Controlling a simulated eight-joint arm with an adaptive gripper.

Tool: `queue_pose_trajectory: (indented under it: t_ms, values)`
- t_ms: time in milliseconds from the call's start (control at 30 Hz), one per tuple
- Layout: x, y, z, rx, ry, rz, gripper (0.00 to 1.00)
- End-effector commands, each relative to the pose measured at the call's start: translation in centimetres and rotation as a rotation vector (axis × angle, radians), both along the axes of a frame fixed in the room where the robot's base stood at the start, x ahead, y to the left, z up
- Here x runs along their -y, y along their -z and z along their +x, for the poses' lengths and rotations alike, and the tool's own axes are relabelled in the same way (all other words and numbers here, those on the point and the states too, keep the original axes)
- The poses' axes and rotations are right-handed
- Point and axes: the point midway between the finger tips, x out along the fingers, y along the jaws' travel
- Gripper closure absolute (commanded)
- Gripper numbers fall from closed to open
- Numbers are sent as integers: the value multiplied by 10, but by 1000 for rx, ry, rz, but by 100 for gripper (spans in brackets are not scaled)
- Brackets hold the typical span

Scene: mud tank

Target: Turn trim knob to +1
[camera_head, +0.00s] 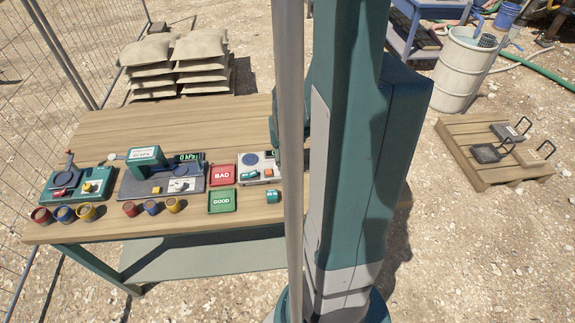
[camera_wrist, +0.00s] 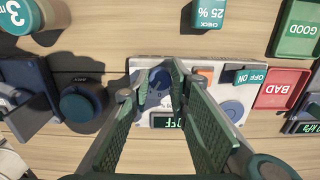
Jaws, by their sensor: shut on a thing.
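The white instrument panel (camera_wrist: 145,64) lies under my gripper in the wrist view. My gripper (camera_wrist: 160,82) is shut on the blue trim knob (camera_wrist: 158,76), with one green finger on each side. A "0" mark shows beside the knob; the fingers partly hide its surroundings, and I cannot read its setting. A small display (camera_wrist: 167,122) with green characters reads like "OFF" upside down. In the head view the panel (camera_head: 246,184) stands at the table's right part.
A red BAD tray (camera_wrist: 283,88), a green GOOD tray (camera_wrist: 297,28) and a teal 25% check block (camera_wrist: 208,14) are close by.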

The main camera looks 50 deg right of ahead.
Motion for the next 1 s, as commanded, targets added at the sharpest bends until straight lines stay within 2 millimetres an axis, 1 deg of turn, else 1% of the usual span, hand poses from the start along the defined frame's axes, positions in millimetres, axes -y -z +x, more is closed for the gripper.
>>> queue_pose_trajectory:
  t_ms: [200,233,333,767,1000]
  values:
    - [0,0,0,0,-1,0,93]
    - [0,0,0,0,-1,0,79]
    - [0,0,0,0,-1,0,66]
    - [0,-1,0,0,-1,0,66]
    - [0,-10,0,0,-1,0,66]
